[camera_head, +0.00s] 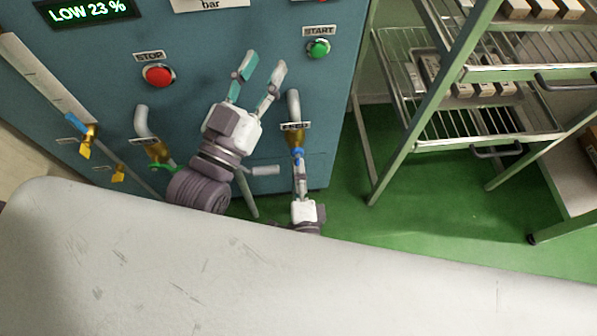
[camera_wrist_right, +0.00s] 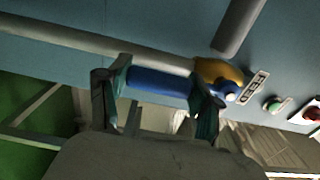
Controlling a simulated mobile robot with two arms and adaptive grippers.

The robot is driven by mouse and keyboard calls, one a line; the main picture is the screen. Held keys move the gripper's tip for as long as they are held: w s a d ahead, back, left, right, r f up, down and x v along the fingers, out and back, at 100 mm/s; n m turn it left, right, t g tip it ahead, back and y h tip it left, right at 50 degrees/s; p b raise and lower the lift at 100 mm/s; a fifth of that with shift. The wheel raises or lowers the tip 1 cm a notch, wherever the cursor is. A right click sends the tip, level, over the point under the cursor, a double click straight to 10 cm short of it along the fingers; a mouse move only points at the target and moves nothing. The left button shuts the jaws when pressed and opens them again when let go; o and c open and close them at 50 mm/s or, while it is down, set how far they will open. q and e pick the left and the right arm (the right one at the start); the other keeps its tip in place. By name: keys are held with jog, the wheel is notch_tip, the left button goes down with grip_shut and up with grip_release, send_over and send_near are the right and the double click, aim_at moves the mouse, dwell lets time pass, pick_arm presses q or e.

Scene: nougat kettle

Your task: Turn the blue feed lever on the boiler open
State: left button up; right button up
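The blue feed lever (camera_head: 298,153) is on a brass valve (camera_head: 293,138) under a grey pipe, low on the boiler's right side. In the right wrist view the lever (camera_wrist_right: 160,82) is a blue bar lying crosswise in front of my right gripper (camera_wrist_right: 163,92). The fingers are wide apart, near the bar's two ends; I cannot tell whether they touch it. In the head view my right gripper (camera_head: 299,168) points up at the lever, seen edge-on. My left gripper (camera_head: 260,72) is open and empty in front of the boiler panel, between the stop and start buttons.
The boiler (camera_head: 205,75) has a red stop button (camera_head: 158,75), a green start button (camera_head: 318,48) and a green-handled valve (camera_head: 158,155) at left. A wire rack (camera_head: 485,120) with boxes stands at right. Green floor lies between. A pale surface (camera_head: 250,280) fills the foreground.

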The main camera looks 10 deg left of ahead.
jog(key=shift+o, duration=0.8)
jog(key=v, duration=1.2)
